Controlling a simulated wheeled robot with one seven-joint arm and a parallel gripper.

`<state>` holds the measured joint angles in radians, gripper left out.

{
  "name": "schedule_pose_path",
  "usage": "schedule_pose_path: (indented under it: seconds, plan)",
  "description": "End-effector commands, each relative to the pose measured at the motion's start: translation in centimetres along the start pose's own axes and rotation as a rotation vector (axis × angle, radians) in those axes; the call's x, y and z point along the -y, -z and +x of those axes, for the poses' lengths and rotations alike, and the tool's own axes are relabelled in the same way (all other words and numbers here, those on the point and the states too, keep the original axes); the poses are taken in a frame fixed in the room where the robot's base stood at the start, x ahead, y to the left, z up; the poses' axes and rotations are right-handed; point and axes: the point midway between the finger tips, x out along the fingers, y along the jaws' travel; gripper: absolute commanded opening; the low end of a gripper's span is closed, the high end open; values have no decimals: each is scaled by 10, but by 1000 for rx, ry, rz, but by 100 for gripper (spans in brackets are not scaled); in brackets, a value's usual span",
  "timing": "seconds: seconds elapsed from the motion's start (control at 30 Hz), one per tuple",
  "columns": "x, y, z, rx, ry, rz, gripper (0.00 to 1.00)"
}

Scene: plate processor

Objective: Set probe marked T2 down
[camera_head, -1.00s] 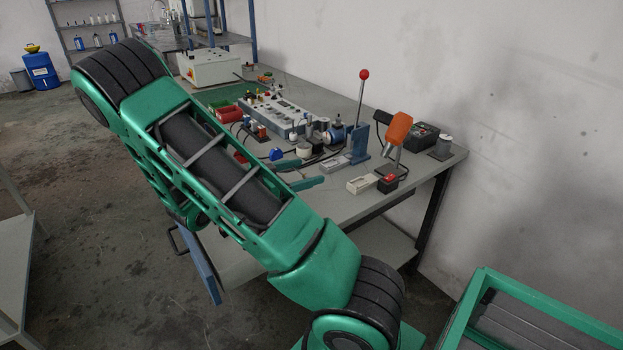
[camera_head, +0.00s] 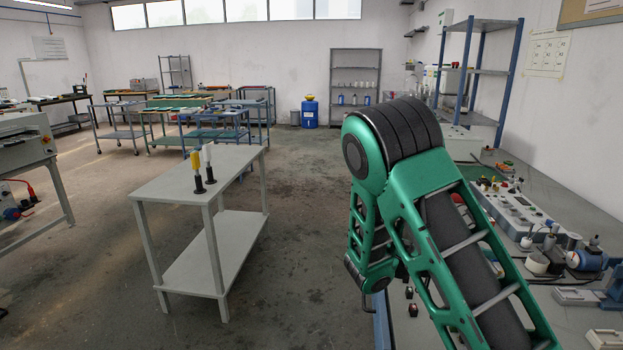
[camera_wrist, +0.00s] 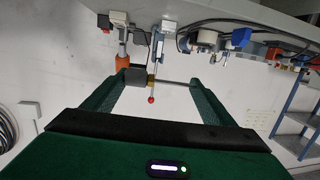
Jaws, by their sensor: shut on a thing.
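In the wrist view my gripper (camera_wrist: 152,84) has its two green fingers on either side of a slim thing lying crosswise near their tips. It has a dark grey block at the left, a brass-coloured collar and a thin grey rod reaching towards the right finger. I take it for the probe (camera_wrist: 130,77); no T2 mark is readable. It is clear of any surface that I can make out. The head view shows my green arm over the right-hand bench, with my gripper out of sight.
A pale table (camera_head: 175,177) at left carries a yellow-topped holder (camera_head: 196,171) and a white-topped one (camera_head: 208,160), both upright; much of its top is bare. The crowded bench (camera_head: 558,205) runs along the right. A red-knobbed lever (camera_wrist: 151,99) shows behind the gripper.

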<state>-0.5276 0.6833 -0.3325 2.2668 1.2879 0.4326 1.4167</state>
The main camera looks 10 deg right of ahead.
Motion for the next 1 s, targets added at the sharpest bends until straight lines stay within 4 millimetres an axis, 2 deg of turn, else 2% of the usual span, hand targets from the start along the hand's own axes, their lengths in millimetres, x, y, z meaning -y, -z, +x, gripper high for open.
schedule_pose_path:
  seconds: [0.17,0.27,0.5,0.63,0.8,0.9,1.0]
  plan:
    - [47,-3,-18,0,261,-41,56]
    - [74,-8,-36,0,420,-65,56]
    - [125,-28,-98,-1,794,-125,56]
    - [142,-42,-140,0,990,-154,56]
    - [150,-58,-190,-1,1199,-186,56]
    - [151,-65,-211,-2,1282,-198,56]
    - [150,-69,-224,-1,1333,-204,56]
